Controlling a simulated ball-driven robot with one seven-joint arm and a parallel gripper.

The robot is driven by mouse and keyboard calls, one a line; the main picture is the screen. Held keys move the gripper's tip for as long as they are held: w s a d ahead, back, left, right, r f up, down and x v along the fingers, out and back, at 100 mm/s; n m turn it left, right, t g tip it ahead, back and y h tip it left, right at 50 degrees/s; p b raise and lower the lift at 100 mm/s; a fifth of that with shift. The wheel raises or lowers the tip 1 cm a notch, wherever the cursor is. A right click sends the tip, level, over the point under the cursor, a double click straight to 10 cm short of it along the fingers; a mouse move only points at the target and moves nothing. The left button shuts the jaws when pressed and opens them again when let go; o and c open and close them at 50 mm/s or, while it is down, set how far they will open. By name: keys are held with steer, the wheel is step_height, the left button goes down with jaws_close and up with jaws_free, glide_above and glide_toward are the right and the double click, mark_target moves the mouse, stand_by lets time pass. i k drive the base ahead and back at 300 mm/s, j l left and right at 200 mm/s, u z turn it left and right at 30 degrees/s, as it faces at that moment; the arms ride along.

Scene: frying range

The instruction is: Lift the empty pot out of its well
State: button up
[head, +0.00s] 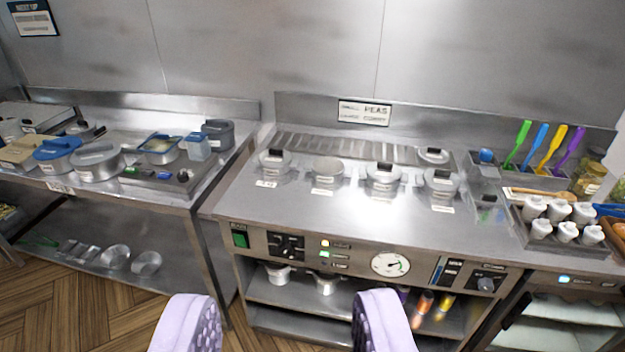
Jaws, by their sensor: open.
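Several small metal pots sit in a row of wells in the steel range top (285,205). Another black-knobbed lid (433,156) lies at the back right. I cannot tell for sure which pot is empty. My gripper (285,325) is open and empty, its two lilac fingers low in the view, well short of the pots.
A front panel with a dial (390,264) faces me above a lower shelf. At right stand colored utensils (541,150) and a tray of white cups (565,220). A left table (215,165) holds pans and tubs. The range top's front strip is clear.

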mark_target(327, 169)
steer(key=i+z, duration=0.1)
steer(key=i, duration=0.45)
steer(key=i+j+z, duration=0.1)
steer(key=i, duration=0.4)
steer(key=i+j+z, duration=0.1)
steer(key=i+j, duration=0.15)
steer(key=i, duration=0.3)
steer(key=i+j+z, duration=0.1)
steer(key=i, duration=0.45)
steer(key=i+j+z, duration=0.1)
steer(key=i+j, duration=0.25)
steer(key=i, duration=0.15)
